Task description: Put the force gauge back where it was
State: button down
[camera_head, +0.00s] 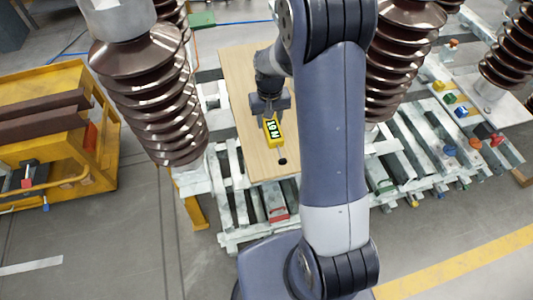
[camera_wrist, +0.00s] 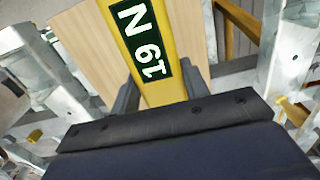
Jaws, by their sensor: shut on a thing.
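The force gauge (camera_head: 273,131) is a yellow block with a dark green display. In the wrist view the force gauge (camera_wrist: 148,45) fills the top middle, and its display reads "19 N" or "61 N", seen turned. My gripper (camera_head: 270,103) is shut on it, with a dark finger on each side. My gripper (camera_wrist: 158,92) also shows at the lower middle of the wrist view. The gauge is over a light wooden board (camera_head: 240,80). I cannot tell whether it touches the board. A small dark spot (camera_head: 283,161) shows on the board just below the gauge.
Tall brown ribbed insulators (camera_head: 155,85) stand left and right of the board. A slatted grey metal frame (camera_head: 237,190) lies under it. A yellow cart (camera_head: 95,140) is at the left. Coloured small parts (camera_head: 462,111) lie on the right side. Grey floor is open at the lower left.

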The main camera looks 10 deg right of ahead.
jog(key=w+f+b, duration=0.2)
jog(key=w+b, duration=0.1)
jog(key=b, duration=0.3)
jog(key=shift+a+f, duration=0.1)
jog(key=shift+f, duration=0.25)
jog(key=w+b, duration=0.1)
jog(key=b, duration=0.4)
jog(key=shift+w+f, duration=0.15)
jog(key=shift+w, duration=0.1)
jog(key=shift+b, duration=0.35)
jog(key=shift+f, duration=4.85)
jog(key=shift+f+b, duration=0.1)
jog(key=shift+b, duration=0.2)
jog(key=c, duration=0.8)
grip_release()
jog(key=shift+f, duration=0.1)
jog(key=shift+o, duration=0.2)
